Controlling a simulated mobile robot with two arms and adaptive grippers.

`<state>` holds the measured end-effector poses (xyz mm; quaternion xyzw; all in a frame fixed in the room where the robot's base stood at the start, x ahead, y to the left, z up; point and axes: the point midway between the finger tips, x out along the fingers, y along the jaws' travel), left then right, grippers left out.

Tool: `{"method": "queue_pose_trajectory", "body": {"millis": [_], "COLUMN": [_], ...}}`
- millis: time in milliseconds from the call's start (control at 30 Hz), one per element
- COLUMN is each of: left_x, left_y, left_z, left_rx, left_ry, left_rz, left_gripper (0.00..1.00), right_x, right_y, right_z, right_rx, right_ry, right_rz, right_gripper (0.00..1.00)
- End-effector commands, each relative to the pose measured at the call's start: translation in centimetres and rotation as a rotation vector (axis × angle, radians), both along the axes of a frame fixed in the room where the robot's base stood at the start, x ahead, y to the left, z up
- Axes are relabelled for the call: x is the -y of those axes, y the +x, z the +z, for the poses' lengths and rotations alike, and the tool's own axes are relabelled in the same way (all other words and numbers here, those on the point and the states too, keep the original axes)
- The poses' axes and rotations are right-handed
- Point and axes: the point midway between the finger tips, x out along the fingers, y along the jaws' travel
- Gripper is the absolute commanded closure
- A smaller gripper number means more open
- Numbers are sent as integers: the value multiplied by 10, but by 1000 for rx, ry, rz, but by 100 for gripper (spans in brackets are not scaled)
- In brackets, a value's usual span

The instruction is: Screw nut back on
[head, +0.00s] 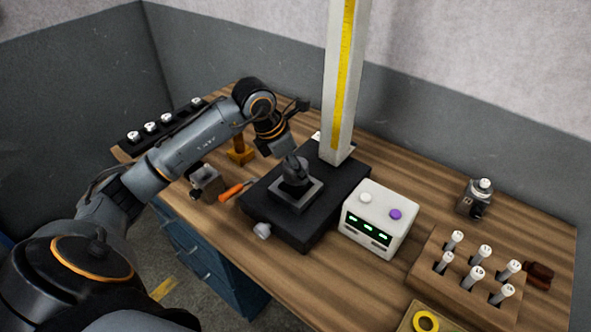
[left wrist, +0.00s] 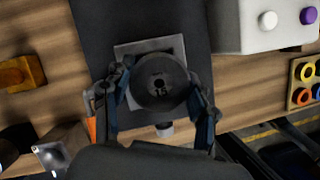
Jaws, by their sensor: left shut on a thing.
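A dark round nut-like part (left wrist: 160,86) with a central hole and pale marks sits over a square grey plate (left wrist: 126,50) in the left wrist view. In the head view the plate (head: 297,198) lies on the black base (head: 262,205) of a height gauge. My left gripper (head: 294,165) reaches down over the plate. Its two fingers (left wrist: 162,100) are shut on the round part, one on each side, in the left wrist view. I cannot tell whether the part is seated on a thread, as its underside is hidden. My right gripper is in neither view.
A white column (head: 340,90) with a yellow scale stands behind the plate. A white box (head: 378,222) with buttons is to the right. A wooden block (head: 462,272) holds several pins. An orange-handled tool (head: 232,192) lies left of the base.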

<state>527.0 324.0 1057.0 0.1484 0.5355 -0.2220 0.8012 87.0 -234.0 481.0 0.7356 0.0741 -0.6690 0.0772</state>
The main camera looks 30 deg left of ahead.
Motion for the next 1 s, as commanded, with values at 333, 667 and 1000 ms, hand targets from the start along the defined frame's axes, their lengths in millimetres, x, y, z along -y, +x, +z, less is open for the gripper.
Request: {"method": "queue_pose_trajectory", "body": {"millis": [333, 667, 1000], "left_x": [0, 0, 0], "left_y": [1, 0, 2], "left_z": [0, 0, -1], "left_rx": [2, 0, 1], "left_ry": [-3, -2, -2], "left_rz": [-466, -515, -882], "left_gripper": [79, 79, 79], "right_x": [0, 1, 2], "right_y": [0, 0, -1], "right_z": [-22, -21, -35], "right_rx": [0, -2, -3], "right_ry": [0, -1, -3], "right_rz": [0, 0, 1], "right_gripper": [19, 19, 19]}}
